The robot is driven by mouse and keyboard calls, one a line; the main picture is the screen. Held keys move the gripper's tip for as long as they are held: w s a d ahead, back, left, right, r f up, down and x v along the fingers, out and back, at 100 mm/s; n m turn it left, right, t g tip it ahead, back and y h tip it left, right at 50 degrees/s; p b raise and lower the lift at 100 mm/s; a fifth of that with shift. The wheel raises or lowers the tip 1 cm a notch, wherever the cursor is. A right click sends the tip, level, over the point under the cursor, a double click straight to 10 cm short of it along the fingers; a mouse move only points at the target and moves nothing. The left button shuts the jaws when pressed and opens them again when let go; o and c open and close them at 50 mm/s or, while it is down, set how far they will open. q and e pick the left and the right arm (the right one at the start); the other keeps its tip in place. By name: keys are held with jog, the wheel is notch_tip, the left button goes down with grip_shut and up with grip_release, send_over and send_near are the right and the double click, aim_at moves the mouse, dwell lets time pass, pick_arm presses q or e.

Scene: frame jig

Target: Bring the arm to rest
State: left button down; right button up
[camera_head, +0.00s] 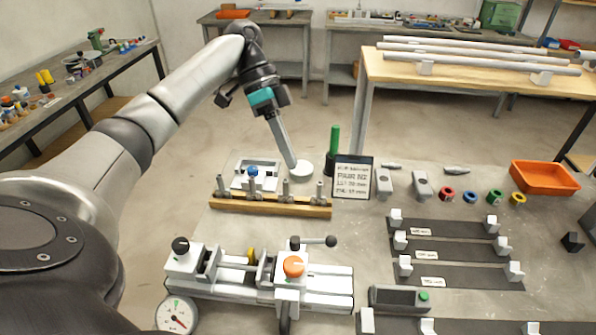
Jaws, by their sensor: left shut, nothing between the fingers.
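My left arm reaches in from the left and bends down at a black and teal wrist. My left gripper (291,163) points down as a slim grey shape with its fingers together and nothing between them. Its tips appear just above or in front of a round white disc (302,171) on the grey bench (350,235); I cannot tell whether they touch it. The tips are behind the wooden peg rack (270,207) and left of the green rod (334,140). My right gripper is not in view.
A white clamp jig (230,290) with an orange knob stands at the front. A sign (352,178) stands right of the disc. Dark strips with white blocks (445,250), coloured rings (470,197) and an orange tray (545,177) lie to the right. Open floor shows behind the bench.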

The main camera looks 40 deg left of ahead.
pick_arm(q)
jog(key=shift+a+r, duration=0.15)
jog(key=shift+r, duration=0.05)
jog(key=shift+r, duration=0.1)
